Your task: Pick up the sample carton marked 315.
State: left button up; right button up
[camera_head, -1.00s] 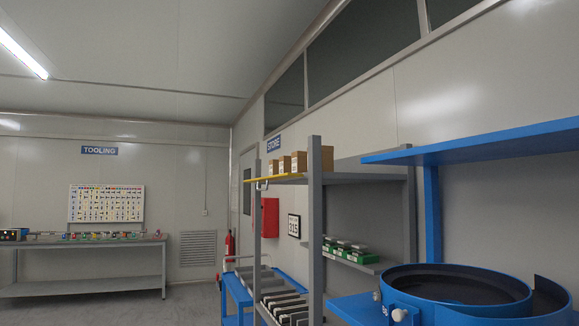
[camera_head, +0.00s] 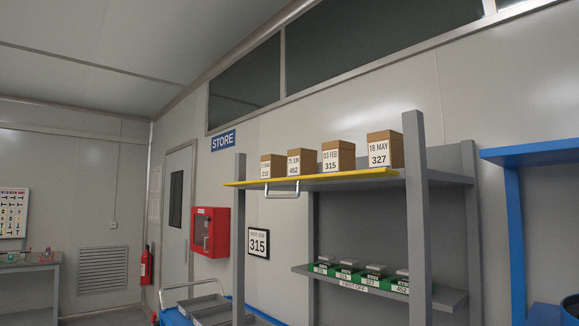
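Several brown cartons with white labels stand in a row on the rack's top shelf (camera_head: 325,182), which has a yellow front edge. The carton marked 315 (camera_head: 346,147) is third from the left; its label reads 03 FEB above 315. The carton marked 327 (camera_head: 390,138) is to its right, labelled 18 MAY. The carton marked 452 (camera_head: 308,153) is to its left. Neither of my grippers is in view.
Green bins (camera_head: 345,272) with number labels sit on the lower shelf (camera_head: 441,300). Grey uprights (camera_head: 418,220) frame the rack. A blue cart (camera_head: 172,318) stands at its left, and a blue shelf (camera_head: 530,151) is at the right. A red wall box (camera_head: 209,232) hangs behind.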

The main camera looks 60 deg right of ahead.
aim_at(338, 154)
jog(key=i, duration=1.5)
jog(key=z, duration=3.5)
